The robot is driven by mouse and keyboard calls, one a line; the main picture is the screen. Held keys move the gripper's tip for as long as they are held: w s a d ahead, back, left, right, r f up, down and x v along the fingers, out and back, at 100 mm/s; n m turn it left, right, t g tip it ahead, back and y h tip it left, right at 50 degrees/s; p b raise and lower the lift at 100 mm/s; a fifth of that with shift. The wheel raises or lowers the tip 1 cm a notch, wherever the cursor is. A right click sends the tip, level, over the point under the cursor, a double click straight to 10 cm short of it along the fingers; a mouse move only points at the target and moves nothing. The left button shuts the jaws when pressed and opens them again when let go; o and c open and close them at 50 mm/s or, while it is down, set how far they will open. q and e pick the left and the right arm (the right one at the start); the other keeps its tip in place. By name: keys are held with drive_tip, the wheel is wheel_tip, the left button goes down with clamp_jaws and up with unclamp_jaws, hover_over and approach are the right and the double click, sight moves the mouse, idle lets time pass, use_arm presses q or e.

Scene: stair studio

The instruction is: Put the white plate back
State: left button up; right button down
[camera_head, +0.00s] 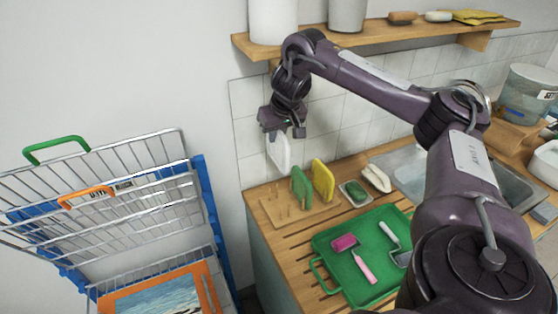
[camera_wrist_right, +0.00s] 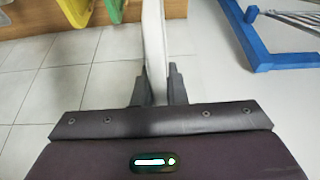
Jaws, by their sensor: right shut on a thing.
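My right gripper (camera_head: 283,132) is shut on the white plate (camera_head: 279,152), which hangs upright below it, in front of the tiled wall. In the right wrist view the plate (camera_wrist_right: 154,40) is seen edge-on between the two fingers (camera_wrist_right: 158,88). Below the plate, a wooden peg rack (camera_head: 300,224) stands on the counter. A green plate (camera_head: 301,187) and a yellow plate (camera_head: 323,180) stand upright in its right part. The pegs at its left part are bare. The plate is above the rack and apart from it. My left gripper is not in view.
A green tray (camera_head: 330,241) with pink and white tools lies in front of the rack. A soap dish (camera_head: 354,193) and the sink (camera_head: 410,172) are to the right. A shelf (camera_head: 370,38) hangs above. A wire-basket cart (camera_head: 150,200) stands left of the counter.

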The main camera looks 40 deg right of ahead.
wheel_tip(320, 180, down, 19)
drive_tip(key=b, duration=1.2)
drive_tip(key=shift+d+b, duration=0.25)
drive_tip(key=shift+b, duration=0.15)
drive_tip(key=shift+f, duration=0.15)
drive_tip(key=c, duration=1.5)
unclamp_jaws()
